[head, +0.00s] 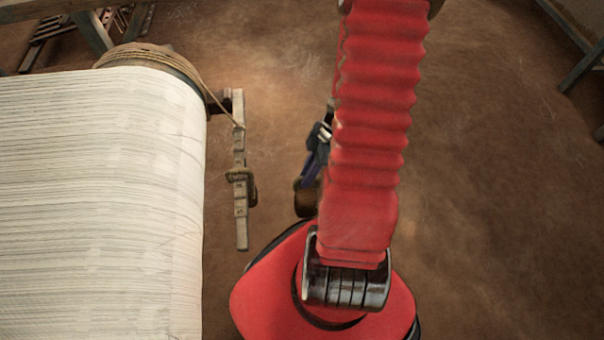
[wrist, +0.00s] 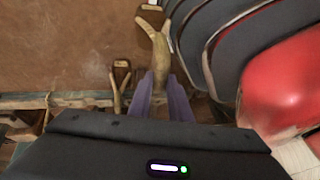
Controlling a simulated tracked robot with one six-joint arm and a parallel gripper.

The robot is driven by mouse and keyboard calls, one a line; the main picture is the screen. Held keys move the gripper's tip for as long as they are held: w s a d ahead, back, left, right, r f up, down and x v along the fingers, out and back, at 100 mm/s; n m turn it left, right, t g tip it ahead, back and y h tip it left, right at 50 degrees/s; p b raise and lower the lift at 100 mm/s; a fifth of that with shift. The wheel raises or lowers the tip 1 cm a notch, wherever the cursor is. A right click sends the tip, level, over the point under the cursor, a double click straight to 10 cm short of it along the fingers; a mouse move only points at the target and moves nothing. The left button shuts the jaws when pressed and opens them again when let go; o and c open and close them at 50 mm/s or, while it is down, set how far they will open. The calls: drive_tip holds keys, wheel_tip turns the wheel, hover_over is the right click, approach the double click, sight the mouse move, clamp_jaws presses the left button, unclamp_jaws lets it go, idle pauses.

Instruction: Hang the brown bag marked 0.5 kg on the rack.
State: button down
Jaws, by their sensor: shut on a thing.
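My gripper (head: 314,165) shows at the left edge of my red arm in the head view, partly hidden by it. Its purple fingers also show in the wrist view (wrist: 161,101). They are shut on a brown thing that I take for the brown bag (head: 305,201). It sticks out past the fingertips, and in the wrist view the bag (wrist: 160,62) looks tan and long with a forked far end. I cannot read a 0.5 kg mark on it. I cannot make out the rack for certain in either view.
The loom's white warp (head: 100,200) fills the left, with a rope-wound beam end (head: 150,58). A notched wooden bar (head: 240,150) stands just right of it, left of my gripper. A smaller forked tan piece (wrist: 117,95) is beside the fingers. Brown floor at right is open.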

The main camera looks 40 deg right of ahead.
drive_tip(key=shift+s+d, duration=0.6)
drive_tip(key=shift+d, duration=0.3)
drive_tip(key=s+d, duration=0.1)
drive_tip(key=d, duration=0.1)
drive_tip(key=s+d+r, duration=0.1)
drive_tip(key=shift+s+d, duration=0.3)
drive_tip(key=shift+d, duration=0.1)
idle(1.3)
drive_tip(key=s+d+f+m+t+h, duration=0.1)
drive_tip(key=d+m, duration=0.4)
drive_tip(key=d, duration=0.2)
drive_tip(key=s+d+f+m+t+h, duration=0.1)
drive_tip(key=s+d+f+m+t, duration=0.1)
drive_tip(key=d+m, duration=0.3)
drive_tip(key=shift+d+f+t+h, duration=0.3)
drive_tip(key=shift+d, duration=0.9)
drive_tip(key=shift+s, duration=0.1)
